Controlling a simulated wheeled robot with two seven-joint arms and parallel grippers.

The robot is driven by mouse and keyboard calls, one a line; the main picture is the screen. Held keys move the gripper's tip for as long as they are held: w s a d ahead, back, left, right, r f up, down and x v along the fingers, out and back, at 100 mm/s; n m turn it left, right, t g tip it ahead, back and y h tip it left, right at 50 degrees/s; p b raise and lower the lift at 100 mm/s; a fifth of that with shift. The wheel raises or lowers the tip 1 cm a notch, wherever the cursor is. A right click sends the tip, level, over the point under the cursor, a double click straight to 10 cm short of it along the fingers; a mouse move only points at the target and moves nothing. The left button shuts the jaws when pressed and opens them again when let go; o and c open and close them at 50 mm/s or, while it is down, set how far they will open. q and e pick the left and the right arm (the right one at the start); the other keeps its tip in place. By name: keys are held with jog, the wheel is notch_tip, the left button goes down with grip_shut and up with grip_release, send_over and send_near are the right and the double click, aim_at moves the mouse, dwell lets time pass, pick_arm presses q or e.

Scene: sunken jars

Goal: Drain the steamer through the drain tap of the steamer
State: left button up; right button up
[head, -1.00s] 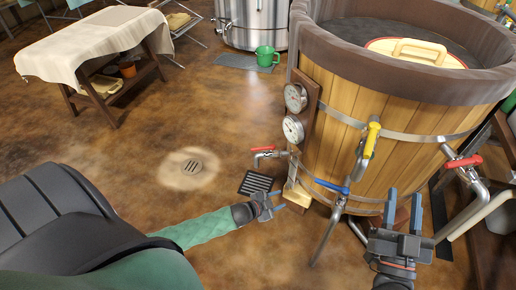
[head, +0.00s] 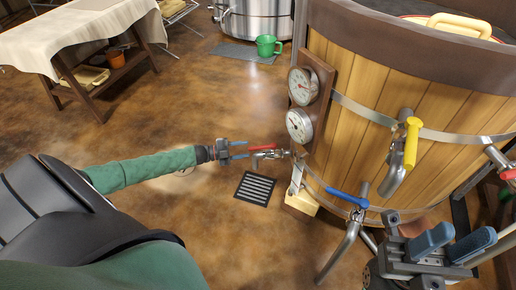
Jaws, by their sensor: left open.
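The steamer, a large wooden tub (head: 345,115) with metal bands, fills the right side of the head view. A low tap with a red lever (head: 264,147) sticks out from its lower left, above a floor grate; it appears to be the drain tap. The lever lies roughly level, pointing left. My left gripper (head: 245,149) is open and empty, its fingers pointing right, just left of the lever's end. I cannot tell whether they touch. My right gripper (head: 450,246) is open and empty in front of the tub, at lower right.
A blue-levered tap (head: 348,198), a yellow-levered tap (head: 411,143) and another red-levered tap (head: 507,173) stick out of the tub. Two gauges (head: 301,106) sit on its side. The floor grate (head: 255,188) lies below.

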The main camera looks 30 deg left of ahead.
aim_at(270, 146)
pick_arm(q)
jog(key=shift+b+x, duration=0.45)
jog(key=shift+x, duration=2.75)
jog(key=shift+c, duration=0.2)
grip_shut()
